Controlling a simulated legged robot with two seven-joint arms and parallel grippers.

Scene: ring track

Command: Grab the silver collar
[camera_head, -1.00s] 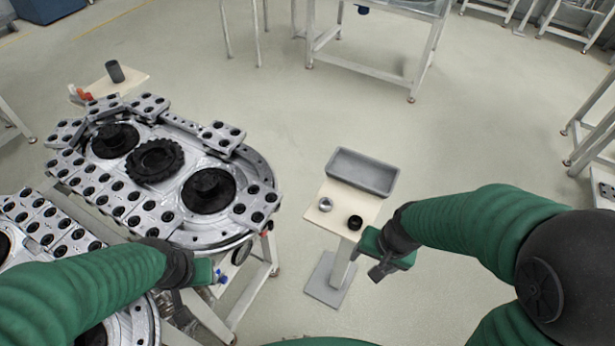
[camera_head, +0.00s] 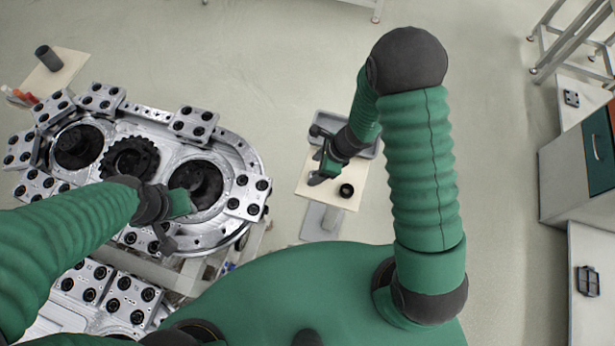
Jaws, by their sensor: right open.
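The silver collar does not show now; my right gripper covers the part of the small stand (camera_head: 340,211) where it lay. My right gripper (camera_head: 317,180) reaches down from above over the stand's left part, with its jaws open. I cannot tell whether the collar is between its fingers. A black ring (camera_head: 346,190) lies on the stand just right of the gripper. My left gripper (camera_head: 178,222) hangs over the ring track, near its right black hub (camera_head: 200,180). Its fingers are too unclear to tell open from shut.
A grey tray (camera_head: 325,121) sits on the stand's far side, partly behind my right arm. The ring track (camera_head: 250,160) with metal carriage blocks fills the left. Open floor lies between track and stand.

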